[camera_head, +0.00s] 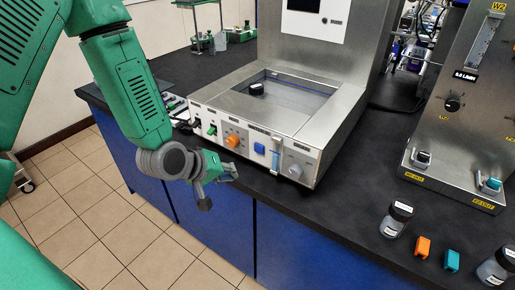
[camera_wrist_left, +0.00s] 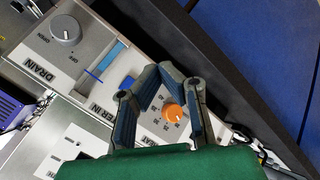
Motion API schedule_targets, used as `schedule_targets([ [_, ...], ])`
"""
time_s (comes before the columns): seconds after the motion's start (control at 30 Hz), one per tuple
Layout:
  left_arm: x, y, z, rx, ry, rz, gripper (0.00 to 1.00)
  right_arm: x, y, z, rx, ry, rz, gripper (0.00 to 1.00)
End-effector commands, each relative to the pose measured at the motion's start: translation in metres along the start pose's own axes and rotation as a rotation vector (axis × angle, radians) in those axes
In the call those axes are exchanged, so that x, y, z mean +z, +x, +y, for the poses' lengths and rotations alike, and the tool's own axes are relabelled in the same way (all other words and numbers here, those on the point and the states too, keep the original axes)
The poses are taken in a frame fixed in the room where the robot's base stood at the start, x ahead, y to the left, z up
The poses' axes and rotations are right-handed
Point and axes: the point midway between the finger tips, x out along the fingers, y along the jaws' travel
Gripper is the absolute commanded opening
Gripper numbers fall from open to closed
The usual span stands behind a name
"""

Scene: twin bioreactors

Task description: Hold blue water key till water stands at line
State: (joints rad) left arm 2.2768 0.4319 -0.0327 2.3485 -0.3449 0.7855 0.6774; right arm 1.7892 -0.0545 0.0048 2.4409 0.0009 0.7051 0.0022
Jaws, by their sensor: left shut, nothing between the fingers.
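The blue water key (camera_head: 259,149) sits on the front panel of a steel bath, between an orange knob (camera_head: 232,141) and a narrow upright gauge (camera_head: 276,160). In the left wrist view the key (camera_wrist_left: 127,82) is partly hidden by a finger of mine, and the gauge (camera_wrist_left: 112,56) shows blue beside a dark blue mark. I cannot tell exactly how the level stands to a line. My left gripper (camera_head: 230,172) is shut and empty, in front of the panel and below the orange knob. Its fingertips (camera_wrist_left: 166,72) meet beside the key; I cannot tell whether they touch it.
The bath basin (camera_head: 262,82) holds a small dark object. A grey drain knob (camera_head: 296,171) and a green switch (camera_head: 212,130) are on the same panel. Jars, an orange block (camera_head: 423,247) and a teal block (camera_head: 452,260) stand at right. The black counter's front edge is close below the gripper.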

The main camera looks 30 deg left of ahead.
Motion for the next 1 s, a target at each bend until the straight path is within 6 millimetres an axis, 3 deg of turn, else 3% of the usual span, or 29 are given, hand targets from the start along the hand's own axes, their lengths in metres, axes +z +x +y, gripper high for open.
schedule_targets([
  [0.7,-0.040,0.054,0.038,0.000,-0.001,0.000,0.00,0.001,0.009,0.000,0.000,0.000,0.000,0.32],
  [1.0,-0.045,0.061,0.043,0.000,-0.001,-0.001,0.00,0.000,0.009,0.000,0.000,0.000,0.000,0.32],
])
